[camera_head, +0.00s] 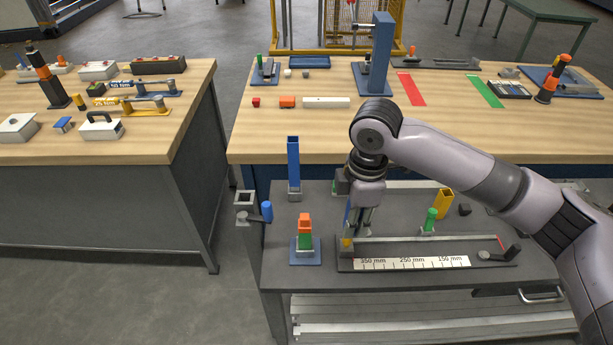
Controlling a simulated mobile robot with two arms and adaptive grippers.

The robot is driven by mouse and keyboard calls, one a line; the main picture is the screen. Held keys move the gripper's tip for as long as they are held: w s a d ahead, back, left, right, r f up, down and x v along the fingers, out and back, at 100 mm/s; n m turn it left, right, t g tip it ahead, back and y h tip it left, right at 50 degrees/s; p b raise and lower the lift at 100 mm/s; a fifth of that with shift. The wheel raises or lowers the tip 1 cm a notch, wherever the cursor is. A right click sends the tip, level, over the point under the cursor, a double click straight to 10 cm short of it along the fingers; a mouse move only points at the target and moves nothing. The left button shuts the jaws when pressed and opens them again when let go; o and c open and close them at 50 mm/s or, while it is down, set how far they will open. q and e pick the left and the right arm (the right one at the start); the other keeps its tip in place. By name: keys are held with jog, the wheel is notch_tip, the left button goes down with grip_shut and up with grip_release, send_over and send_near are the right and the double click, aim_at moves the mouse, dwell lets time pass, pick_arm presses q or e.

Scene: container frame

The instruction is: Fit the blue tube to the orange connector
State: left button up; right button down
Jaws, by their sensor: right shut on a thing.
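A tall blue tube (293,160) stands upright in a grey holder on the dark lower bench, left of my right arm. The orange connector (304,223) sits upright on a green piece on a blue base, in front of the blue tube and apart from it. My right gripper (354,232) points down at the left end of the measuring fixture (410,262), right of the connector. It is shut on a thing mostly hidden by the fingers. A thin blue strip and a small yellow patch show beside the fingers. My left gripper is out of view.
A yellow tube (443,203) and a green connector (430,220) stand behind the fixture. A blue-topped clamp (266,211) is at the lower bench's left edge. The wooden table (250,145) behind holds a blue column (380,60) and small parts.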

pick_arm(q)
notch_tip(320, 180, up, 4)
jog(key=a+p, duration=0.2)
jog(key=p, duration=0.2)
pick_arm(e)
jog(key=w+a+r+n, duration=0.1)
jog(key=a+n, duration=0.2)
jog(key=n, duration=0.2)
jog(key=w+a+r+n, duration=0.1)
jog(key=w+a+n, duration=0.1)
jog(key=n, duration=0.4)
jog(key=w+a+r+n, duration=0.1)
jog(key=w+a+n, duration=0.1)
jog(key=a+n, duration=0.2)
jog(key=shift+w+a+r+n, duration=0.2)
jog(key=shift+a+r+n, duration=0.15)
jog(key=shift+n, duration=0.55)
jog(key=shift+f+b, duration=0.8)
jog(key=shift+b, duration=0.2)
notch_tip(320, 180, down, 3)
jog(key=b, duration=0.3)
jog(key=shift+r, duration=0.1)
jog(key=shift+f, duration=0.45)
pick_arm(q)
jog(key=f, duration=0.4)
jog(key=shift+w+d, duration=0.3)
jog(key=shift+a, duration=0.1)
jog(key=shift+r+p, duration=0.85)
jog(key=shift+p, duration=0.2)
